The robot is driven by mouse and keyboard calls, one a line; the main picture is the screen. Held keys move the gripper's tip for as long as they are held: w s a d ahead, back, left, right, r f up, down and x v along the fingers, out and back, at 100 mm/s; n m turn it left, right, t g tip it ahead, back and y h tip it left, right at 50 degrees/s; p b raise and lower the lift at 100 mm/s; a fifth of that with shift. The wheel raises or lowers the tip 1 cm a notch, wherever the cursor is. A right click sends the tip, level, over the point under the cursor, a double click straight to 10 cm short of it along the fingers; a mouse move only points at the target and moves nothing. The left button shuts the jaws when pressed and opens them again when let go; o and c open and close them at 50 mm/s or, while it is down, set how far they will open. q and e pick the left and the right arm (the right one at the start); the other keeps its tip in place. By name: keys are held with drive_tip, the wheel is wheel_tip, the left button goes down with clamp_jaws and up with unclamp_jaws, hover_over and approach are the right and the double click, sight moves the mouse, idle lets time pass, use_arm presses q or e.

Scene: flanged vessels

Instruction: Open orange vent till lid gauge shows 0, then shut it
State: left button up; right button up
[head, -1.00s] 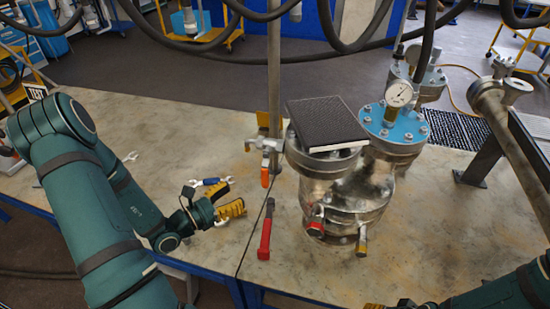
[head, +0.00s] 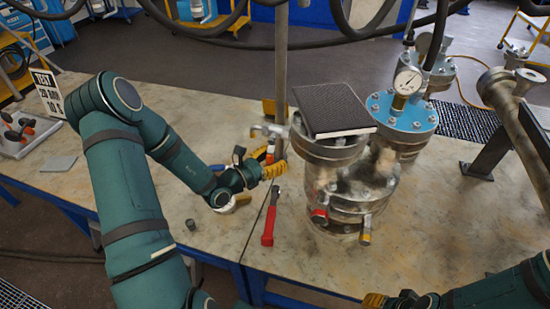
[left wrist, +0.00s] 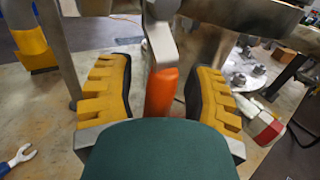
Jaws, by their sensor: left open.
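The orange vent handle (left wrist: 162,95) hangs down from its metal valve (head: 268,130) at the post left of the vessel. In the left wrist view it stands between my left gripper's two yellow fingers (left wrist: 165,92), with gaps on both sides. My left gripper (head: 268,162) is open around the handle; in the head view its fingers hide most of the handle. The lid gauge (head: 407,80) stands on the blue lid (head: 402,112); its needle is too small to read surely. My right gripper (head: 375,300) shows only in part at the bottom edge.
A red-handled tool (head: 269,222) lies on the bench (head: 220,245) below the valve. A dark pad (head: 334,108) lies on the vessel's near flange. A red-ended valve (head: 319,215) sits low on the vessel. A small grey cylinder (head: 190,224) stands on the bench.

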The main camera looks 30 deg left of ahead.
use_arm(q)
drive_tip(key=shift+w, duration=0.2)
drive_tip(key=shift+d, duration=0.1)
clamp_jaws()
drive_tip(key=shift+a, duration=0.2)
use_arm(e)
drive_tip(key=shift+d, duration=0.1)
